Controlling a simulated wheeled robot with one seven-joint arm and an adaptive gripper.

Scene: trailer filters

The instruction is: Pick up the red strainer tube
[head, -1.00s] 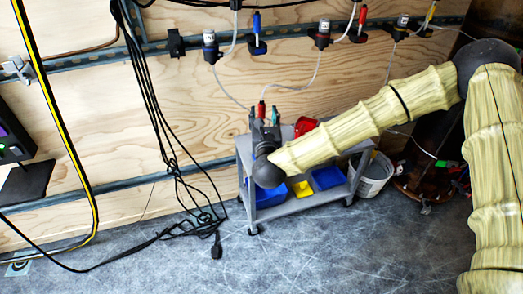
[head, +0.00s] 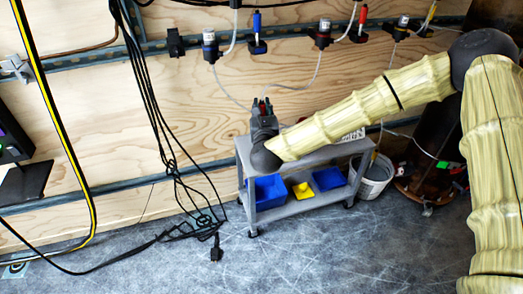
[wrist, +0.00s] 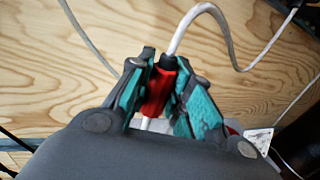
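The red strainer tube (wrist: 157,92) stands roughly upright between the teal fingers of my gripper (wrist: 163,88) in the wrist view. It has a black cap at its top, with a white hose running up from it. Both fingers lie against the tube, and its lower end is partly hidden by the gripper body. In the head view my gripper (head: 262,106) is above the left end of the grey cart, fingers close together and pointing up, with a little red showing between them.
Blue (head: 257,22) and red (head: 362,14) tubes are on the wall rail. Black cables (head: 160,140) hang at left.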

